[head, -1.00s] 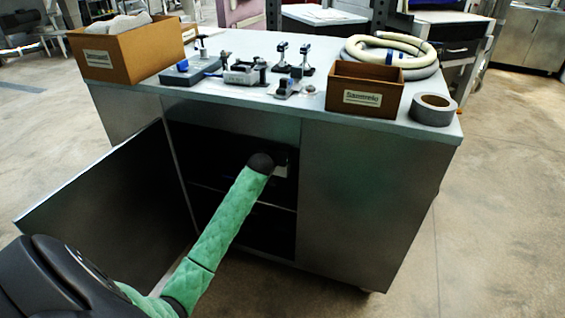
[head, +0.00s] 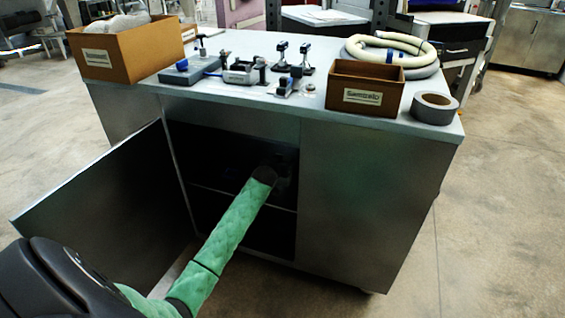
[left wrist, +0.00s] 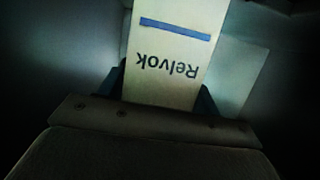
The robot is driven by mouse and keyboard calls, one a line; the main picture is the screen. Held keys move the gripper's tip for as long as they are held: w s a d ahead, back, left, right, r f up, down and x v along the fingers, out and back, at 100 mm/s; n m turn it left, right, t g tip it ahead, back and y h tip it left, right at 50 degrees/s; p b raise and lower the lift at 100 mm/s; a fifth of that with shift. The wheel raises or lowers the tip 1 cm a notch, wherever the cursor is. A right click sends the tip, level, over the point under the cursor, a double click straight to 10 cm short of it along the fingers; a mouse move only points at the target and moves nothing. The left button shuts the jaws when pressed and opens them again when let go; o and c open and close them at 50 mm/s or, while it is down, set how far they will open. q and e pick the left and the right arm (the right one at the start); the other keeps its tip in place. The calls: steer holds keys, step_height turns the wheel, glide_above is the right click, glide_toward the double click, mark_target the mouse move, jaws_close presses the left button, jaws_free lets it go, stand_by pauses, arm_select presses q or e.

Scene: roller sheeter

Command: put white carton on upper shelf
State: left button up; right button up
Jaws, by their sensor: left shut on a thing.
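The white carton (left wrist: 178,65), with a blue stripe and the word "Relvok" upside down, fills the upper middle of the left wrist view. My left gripper (left wrist: 165,92) is shut on it, one dark finger on each side. In the head view my left gripper (head: 283,172) is inside the open cabinet, above the upper shelf (head: 205,188), whose front edge shows. The carton is hidden there by my arm and the shadow. I cannot tell whether it touches the shelf. My right gripper is not in view.
The cabinet door (head: 105,210) stands open to the left. The closed panel (head: 360,200) bounds the opening on the right. The worktop (head: 310,45) above holds brown boxes, small tools, a coiled hose (head: 395,50) and a tape roll (head: 435,108).

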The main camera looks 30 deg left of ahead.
arm_select(q)
steer(key=o, duration=1.2)
steer(key=shift+p+v, duration=0.55)
steer(key=shift+v, duration=5.45)
